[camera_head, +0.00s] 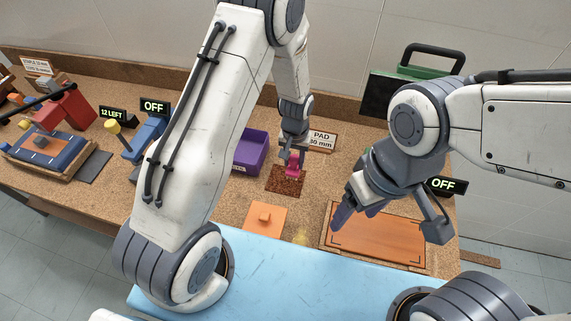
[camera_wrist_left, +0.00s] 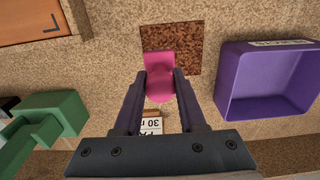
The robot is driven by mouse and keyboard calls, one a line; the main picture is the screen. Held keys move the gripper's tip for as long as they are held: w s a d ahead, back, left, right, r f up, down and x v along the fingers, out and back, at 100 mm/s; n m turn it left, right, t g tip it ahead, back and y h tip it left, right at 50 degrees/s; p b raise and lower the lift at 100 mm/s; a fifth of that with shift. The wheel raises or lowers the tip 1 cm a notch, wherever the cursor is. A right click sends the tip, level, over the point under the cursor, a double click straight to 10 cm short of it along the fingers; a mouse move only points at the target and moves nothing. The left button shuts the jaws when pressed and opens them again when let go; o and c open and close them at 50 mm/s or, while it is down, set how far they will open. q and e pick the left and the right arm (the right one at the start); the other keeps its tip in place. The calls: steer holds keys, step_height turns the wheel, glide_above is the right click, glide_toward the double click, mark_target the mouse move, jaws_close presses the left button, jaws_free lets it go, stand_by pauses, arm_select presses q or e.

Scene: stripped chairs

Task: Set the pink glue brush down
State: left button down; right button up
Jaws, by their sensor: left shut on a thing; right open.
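The pink glue brush (camera_head: 294,163) is between the fingers of my left gripper (camera_head: 291,157), which is shut on it. In the left wrist view the pink brush (camera_wrist_left: 159,75) shows between the fingertips of the left gripper (camera_wrist_left: 160,84). It overlaps the near part of a dark brown pad (camera_head: 286,182), which also shows in the wrist view (camera_wrist_left: 186,48). I cannot tell whether the brush touches the pad. My right gripper (camera_head: 388,222) is open and empty, above an orange board (camera_head: 375,240) at the right.
A purple bin (camera_head: 250,152) stands left of the pad, and a sign reading PAD (camera_head: 322,140) stands behind it. An orange block with a knob (camera_head: 265,219) lies in front. A green device (camera_wrist_left: 45,122) is at the left of the wrist view. Bare worktop surrounds the pad.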

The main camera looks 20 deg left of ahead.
arm_select(q)
steer(key=a+f, duration=0.1)
steer(key=f+p, duration=0.1)
steer(key=f, duration=0.1)
steer(key=a+f+p, duration=0.1)
steer(key=f, duration=0.1)
steer(key=shift+w+a+f, duration=0.1)
steer(key=shift+w+a, duration=0.1)
steer(key=shift+a, duration=0.1)
steer(key=shift+f, duration=0.2)
steer(key=shift+f, duration=0.2)
steer(key=shift+c, duration=2.4)
jaws_free()
steer(key=shift+r, duration=0.1)
